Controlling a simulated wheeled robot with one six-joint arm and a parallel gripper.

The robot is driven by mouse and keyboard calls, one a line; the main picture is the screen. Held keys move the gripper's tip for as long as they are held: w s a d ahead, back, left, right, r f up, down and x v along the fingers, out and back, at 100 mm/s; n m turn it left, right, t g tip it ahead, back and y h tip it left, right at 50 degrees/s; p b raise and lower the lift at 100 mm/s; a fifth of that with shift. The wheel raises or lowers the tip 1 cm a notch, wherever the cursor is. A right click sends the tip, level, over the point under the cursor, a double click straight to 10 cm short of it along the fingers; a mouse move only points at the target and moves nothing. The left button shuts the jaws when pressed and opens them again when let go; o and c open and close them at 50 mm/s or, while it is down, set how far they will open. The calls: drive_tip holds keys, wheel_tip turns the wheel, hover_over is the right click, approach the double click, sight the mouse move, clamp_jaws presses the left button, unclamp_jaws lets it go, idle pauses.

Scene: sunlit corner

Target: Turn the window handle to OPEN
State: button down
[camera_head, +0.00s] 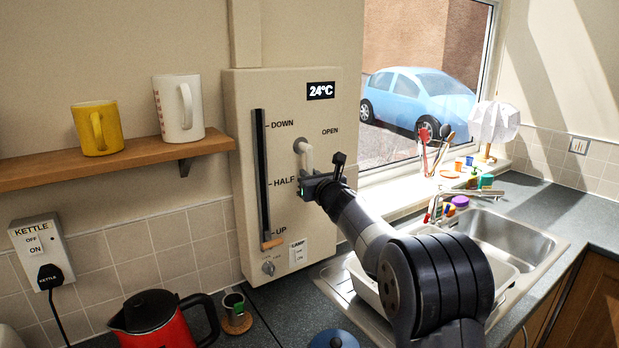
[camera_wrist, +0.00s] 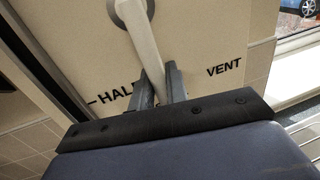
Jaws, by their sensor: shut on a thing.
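The white window handle (camera_head: 308,155) is on the beige wall panel (camera_head: 289,103). Its lever hangs roughly straight down from its round pivot. The OPEN label (camera_head: 330,132) is up and to the right of the lever. In the wrist view the handle (camera_wrist: 139,32) runs down between the two dark fingers of my gripper (camera_wrist: 160,84), which are shut on its lower end. The VENT label (camera_wrist: 224,67) is right of the fingers there. In the head view my gripper (camera_head: 307,184) covers the lever's tip.
A slider track (camera_head: 263,180) marked DOWN, HALF and UP is left of the handle, its orange knob (camera_head: 272,244) near the bottom. A lamp switch (camera_head: 298,253) is below. The window (camera_head: 420,75) and sink (camera_head: 490,240) are to the right. A red kettle (camera_head: 160,330) stands front left.

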drive_tip(key=d+n+b, duration=0.1)
drive_tip(key=n+b, duration=0.1)
drive_tip(key=w+d+r+n+b, duration=0.1)
drive_tip(key=n+b, duration=0.2)
drive_tip(key=w+d+n+t+y+b, duration=0.1)
drive_tip(key=n+b, duration=0.2)
drive_tip(key=shift+w+d+r, duration=0.15)
drive_tip(key=shift+w+d, duration=0.1)
drive_tip(key=shift+d, duration=0.15)
drive_tip(key=n, duration=0.2)
drive_tip(key=d+r+n+y+b, duration=0.1)
drive_tip(key=w+r+n+b, duration=0.1)
drive_tip(key=n, duration=0.1)
drive_tip(key=shift+d+r+n+y, duration=0.15)
drive_tip(key=shift+r+n+y, duration=0.1)
drive_tip(key=shift+n+y, duration=0.05)
drive_tip(key=n, duration=0.1)
drive_tip(key=r+n, duration=0.1)
drive_tip(key=n, duration=0.1)
drive_tip(key=r+n+y, duration=0.1)
drive_tip(key=shift+w+d+r, duration=0.15)
drive_tip(key=shift+d+r, duration=0.05)
drive_tip(key=shift+d, duration=0.1)
drive_tip(key=shift+r+n+g+y, duration=0.3)
drive_tip(key=shift+r+n+g, duration=0.15)
drive_tip(key=shift+n, duration=0.75)
drive_tip(key=c, duration=1.5)
unclamp_jaws()
drive_tip(key=shift+o, duration=0.2)
